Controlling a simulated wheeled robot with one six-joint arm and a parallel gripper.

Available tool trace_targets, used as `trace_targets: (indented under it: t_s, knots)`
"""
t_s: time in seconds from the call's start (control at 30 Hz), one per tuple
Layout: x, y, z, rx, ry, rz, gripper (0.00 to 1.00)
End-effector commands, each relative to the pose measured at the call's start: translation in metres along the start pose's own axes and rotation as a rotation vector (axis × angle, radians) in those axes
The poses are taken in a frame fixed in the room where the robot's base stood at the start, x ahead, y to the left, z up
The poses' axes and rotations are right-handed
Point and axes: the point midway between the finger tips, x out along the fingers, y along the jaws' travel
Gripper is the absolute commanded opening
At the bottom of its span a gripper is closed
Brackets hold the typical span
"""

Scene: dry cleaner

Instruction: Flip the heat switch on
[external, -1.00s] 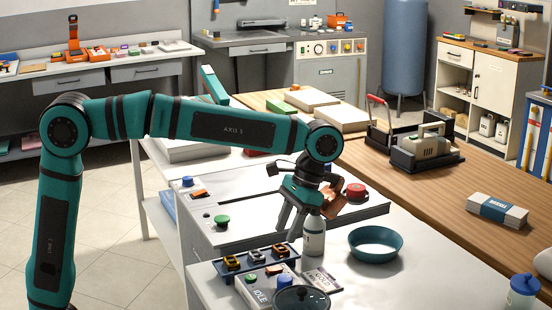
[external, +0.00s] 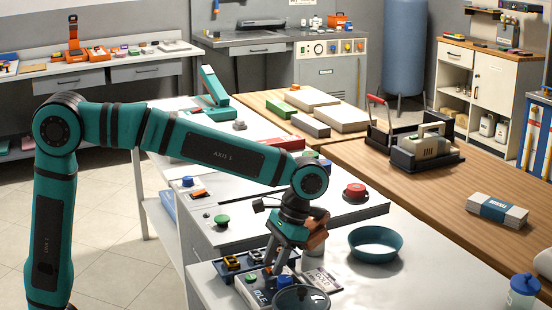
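A small grey control box (external: 254,297) marked IDLE stands at the front of the white counter. It has a green button (external: 252,279) and a blue button (external: 283,281) on top. A tag reading COLD (external: 322,280) lies to its right. My gripper (external: 280,269) points down over the back of this box, its two fingers apart with nothing seen between them. The fingers hide the part of the box where an orange switch would be seen, and I cannot tell whether they touch it. Another orange switch (external: 199,194) sits on the panel farther back.
A rack of small clips (external: 232,263) stands left of my gripper, close to it. A red button (external: 355,191) and green button (external: 221,220) are on the panel behind.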

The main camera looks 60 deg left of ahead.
Motion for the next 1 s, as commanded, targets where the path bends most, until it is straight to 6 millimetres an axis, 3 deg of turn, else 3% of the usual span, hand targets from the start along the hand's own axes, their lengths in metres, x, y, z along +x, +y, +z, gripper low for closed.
trace_targets:
  t_s: [0.03,0.17,0.37,0.73,1.0]
  knots:
    - [0.0000,0.0000,0.0000,0.000,0.000,0.000,0.24]
    - [-0.0001,0.0000,-0.0001,0.000,0.000,0.000,0.00]
    - [0.0003,0.0001,0.0010,0.000,0.022,0.000,0.00]
    - [0.0035,0.0001,0.0073,0.000,0.230,0.000,0.00]
    - [0.0035,-0.0001,0.0070,0.000,0.260,-0.001,0.00]
